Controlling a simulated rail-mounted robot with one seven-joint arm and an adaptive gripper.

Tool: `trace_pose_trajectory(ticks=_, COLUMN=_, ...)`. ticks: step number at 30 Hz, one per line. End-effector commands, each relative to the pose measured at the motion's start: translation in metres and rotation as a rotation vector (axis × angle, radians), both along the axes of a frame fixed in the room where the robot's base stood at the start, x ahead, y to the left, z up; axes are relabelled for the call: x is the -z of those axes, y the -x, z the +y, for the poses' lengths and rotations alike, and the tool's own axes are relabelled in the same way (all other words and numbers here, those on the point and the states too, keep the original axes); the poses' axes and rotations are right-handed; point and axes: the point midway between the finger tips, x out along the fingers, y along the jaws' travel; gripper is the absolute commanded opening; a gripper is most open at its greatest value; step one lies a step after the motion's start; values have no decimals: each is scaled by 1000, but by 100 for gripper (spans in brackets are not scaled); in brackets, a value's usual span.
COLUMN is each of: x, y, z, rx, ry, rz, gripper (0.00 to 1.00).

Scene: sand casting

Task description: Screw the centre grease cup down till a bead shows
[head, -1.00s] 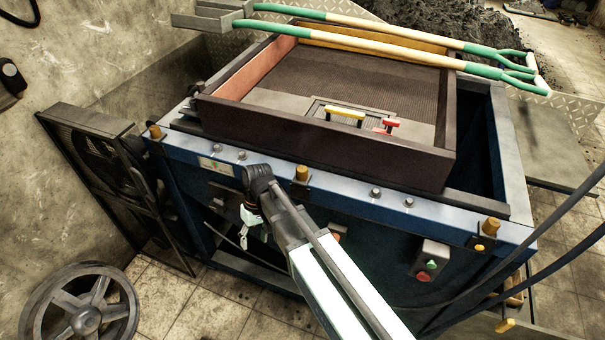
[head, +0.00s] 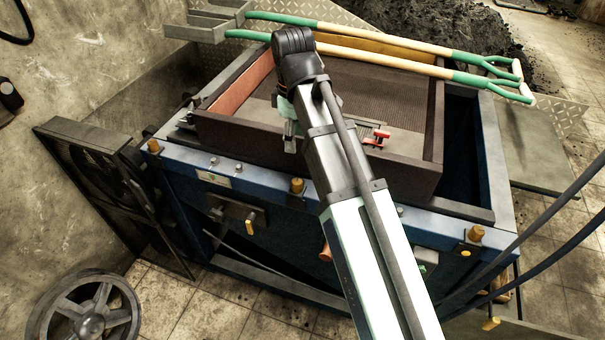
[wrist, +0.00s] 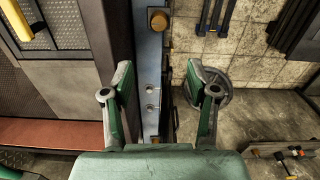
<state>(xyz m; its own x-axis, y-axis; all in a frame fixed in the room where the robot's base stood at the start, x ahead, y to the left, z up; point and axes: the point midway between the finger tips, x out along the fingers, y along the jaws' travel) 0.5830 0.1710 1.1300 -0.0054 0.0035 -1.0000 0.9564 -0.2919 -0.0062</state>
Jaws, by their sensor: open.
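The centre grease cup (head: 297,186) is a small brass cap standing upright on the blue front rail (head: 258,179). In the wrist view a brass cap that looks like the same cup (wrist: 157,20) sits at the top, beyond my fingers. My gripper (head: 289,126) is above the near side of the wooden frame, up and behind the cup from the head camera; my forearm partly hides it. In the wrist view my gripper (wrist: 159,74) is open and empty, with green-padded fingers over the rail and its bolts. No contact with the cup shows. The cup is too small to show any bead.
Other brass cups stand at the rail's left end (head: 153,146) and right end (head: 476,233). The dark wooden frame (head: 235,137) rises behind the rail. Two long-handled shovels (head: 400,62) lie across its far side. A red-handled tool (head: 377,137) lies inside it.

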Motion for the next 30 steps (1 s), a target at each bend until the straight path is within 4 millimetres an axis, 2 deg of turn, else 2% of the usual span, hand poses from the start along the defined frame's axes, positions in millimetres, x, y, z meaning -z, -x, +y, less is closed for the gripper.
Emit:
trace_pose_trajectory(ticks=2, x=-5, y=1, z=-3, rx=-10, ry=4, rz=-5, gripper=59)
trace_pose_trajectory(ticks=5, x=1, y=1, z=-4, rx=-14, ry=5, rz=-6, gripper=59)
trace_pose_trajectory(ticks=14, x=43, y=3, z=-4, rx=-13, ry=5, rz=-3, gripper=59)
trace_pose_trajectory(ticks=30, x=128, y=2, z=-4, rx=-12, ry=4, rz=-3, gripper=59)
